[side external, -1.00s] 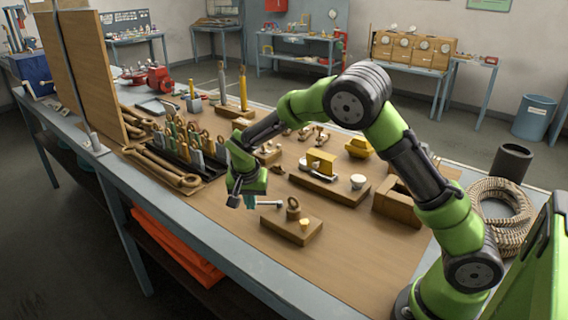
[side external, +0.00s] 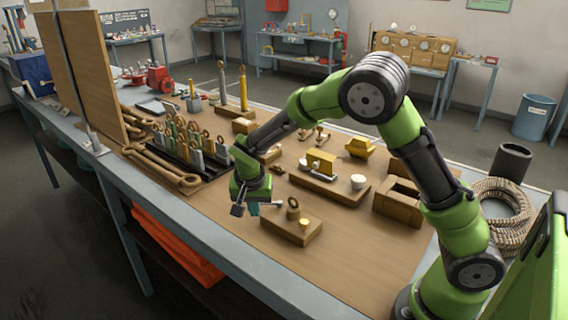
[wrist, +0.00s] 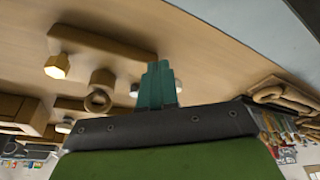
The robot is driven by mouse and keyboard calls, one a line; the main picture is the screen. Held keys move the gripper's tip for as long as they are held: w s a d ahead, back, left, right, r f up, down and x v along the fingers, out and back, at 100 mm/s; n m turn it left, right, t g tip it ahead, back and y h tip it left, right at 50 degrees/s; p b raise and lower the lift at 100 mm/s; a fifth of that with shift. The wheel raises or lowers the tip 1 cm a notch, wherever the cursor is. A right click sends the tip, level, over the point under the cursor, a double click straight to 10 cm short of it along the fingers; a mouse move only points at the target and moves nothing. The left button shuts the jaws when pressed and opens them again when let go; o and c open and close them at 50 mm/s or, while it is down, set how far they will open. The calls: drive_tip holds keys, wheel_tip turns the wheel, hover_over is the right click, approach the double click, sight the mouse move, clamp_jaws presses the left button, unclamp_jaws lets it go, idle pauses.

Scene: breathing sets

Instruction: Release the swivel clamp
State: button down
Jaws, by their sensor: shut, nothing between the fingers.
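A wooden block (side external: 288,232) near the bench's front edge carries an upright ring (side external: 293,203) and a small brass knob (side external: 304,223). It looks like the swivel clamp, but I cannot be sure. In the wrist view the ring (wrist: 98,101) and the brass hex knob (wrist: 57,67) show left of my fingers. My gripper (side external: 253,209) is low over the bench, just left of the block, with its teal fingers (wrist: 159,84) together and empty. A pale bar (side external: 270,206) shows between fingers and ring; I cannot tell whether they touch.
Behind the block, a wooden base (side external: 335,190) holds a yellow block (side external: 321,162) and a white knob (side external: 358,181). A black rack (side external: 184,164) of upright tools stands left, beside large wrenches (side external: 160,167). A wooden box (side external: 397,207) stands right. Bare bench lies in front of the block.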

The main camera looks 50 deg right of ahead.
drive_tip(key=v, duration=1)
drive_tip(key=shift+s+a, duration=0.3)
